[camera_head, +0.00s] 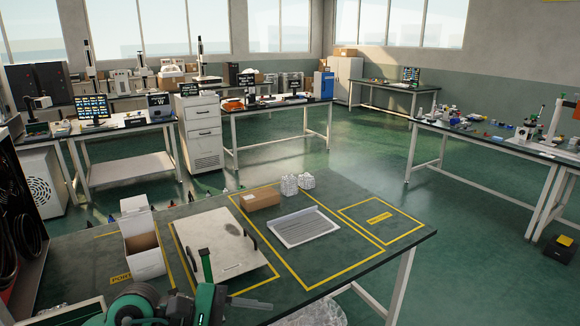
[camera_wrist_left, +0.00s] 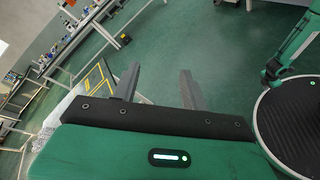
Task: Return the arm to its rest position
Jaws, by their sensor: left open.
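My left gripper (camera_wrist_left: 160,88) shows in the left wrist view with its two grey fingers wide apart. Nothing is between the fingers, and green floor shows behind them. The workbench (camera_wrist_left: 95,85) with its yellow lines lies to the left of the fingers in that view, apart from them. In the head view, green and black arm parts of mine rise at the bottom left, in front of the near bench edge. I cannot make out the left fingertips there. My right gripper cannot be made out in either view.
The near bench (camera_head: 340,190) holds a white open box (camera_head: 143,262), a cream panel with black handles (camera_head: 220,250), a brown carton (camera_head: 260,198), a white tray (camera_head: 304,228) and clear-wrapped packs (camera_head: 289,186). The yellow-outlined area (camera_head: 350,212) at right is mostly clear. Open floor lies beyond.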

